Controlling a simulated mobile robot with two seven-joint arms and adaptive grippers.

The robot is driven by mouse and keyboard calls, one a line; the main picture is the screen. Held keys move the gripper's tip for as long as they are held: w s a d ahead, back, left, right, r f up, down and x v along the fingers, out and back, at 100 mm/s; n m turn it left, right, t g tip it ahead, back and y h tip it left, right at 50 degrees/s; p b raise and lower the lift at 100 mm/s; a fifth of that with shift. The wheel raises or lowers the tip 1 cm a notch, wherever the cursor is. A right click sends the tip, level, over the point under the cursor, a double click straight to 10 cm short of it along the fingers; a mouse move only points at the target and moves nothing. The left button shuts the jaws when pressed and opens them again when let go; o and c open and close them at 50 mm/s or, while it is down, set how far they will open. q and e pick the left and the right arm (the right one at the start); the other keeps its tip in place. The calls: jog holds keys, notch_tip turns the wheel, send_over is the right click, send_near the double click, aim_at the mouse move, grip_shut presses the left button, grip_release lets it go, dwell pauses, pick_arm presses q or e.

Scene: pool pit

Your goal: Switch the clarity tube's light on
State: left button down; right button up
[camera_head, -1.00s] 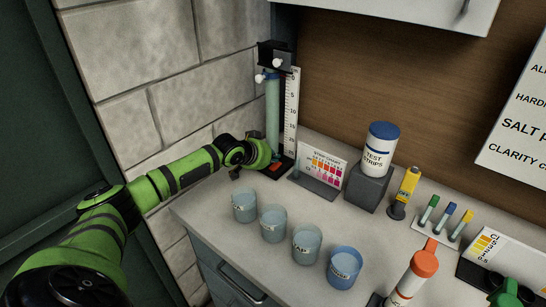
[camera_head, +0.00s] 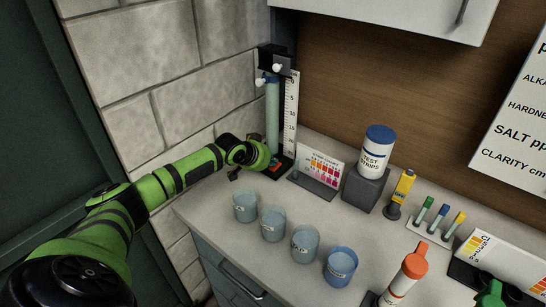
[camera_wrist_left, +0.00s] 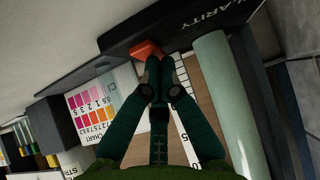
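The clarity tube (camera_head: 272,115) is a tall pale-green cylinder on a black stand in the back left corner, beside a white scale. It shows no clear glow. In the left wrist view the tube (camera_wrist_left: 222,95) rises from a black base (camera_wrist_left: 195,22) lettered "CLARITY". A red-orange switch (camera_wrist_left: 146,49) sits on that base. My left gripper (camera_wrist_left: 160,68) is shut and empty; its fingertips are at the switch's edge, and whether they touch is unclear. In the head view the left gripper (camera_head: 274,163) is at the base, partly hidden by my wrist.
A colour chart (camera_head: 320,168) stands just right of the tube, then test strips (camera_head: 376,150) on a grey block. Several cups, including a blue cup (camera_head: 341,266), line the counter's front. A green part of my right arm (camera_head: 492,293) shows at bottom right. The wall is close at left.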

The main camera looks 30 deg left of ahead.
pick_arm(q)
jog(key=shift+s+f, duration=0.2)
jog(key=shift+f, duration=0.15)
notch_tip(320, 180, up, 5)
jog(key=p, duration=0.5)
jog(key=shift+s+r, duration=0.15)
jog(key=shift+r, duration=0.05)
jog(key=shift+s+a+b, duration=0.2)
jog(key=shift+s+b, duration=0.4)
jog(key=shift+s, duration=0.25)
jog(key=b+v, duration=0.2)
jog(key=v, duration=0.6)
jog(key=shift+s, duration=0.2)
pick_arm(e)
jog(key=shift+s+a+r, duration=0.1)
jog(key=shift+s+r, duration=0.1)
jog(key=shift+r, duration=0.25)
jog(key=shift+s+a+r, duration=0.1)
jog(key=shift+s+r, duration=0.1)
jog(key=shift+r, duration=0.25)
pick_arm(q)
jog(key=shift+w+d+f, duration=0.1)
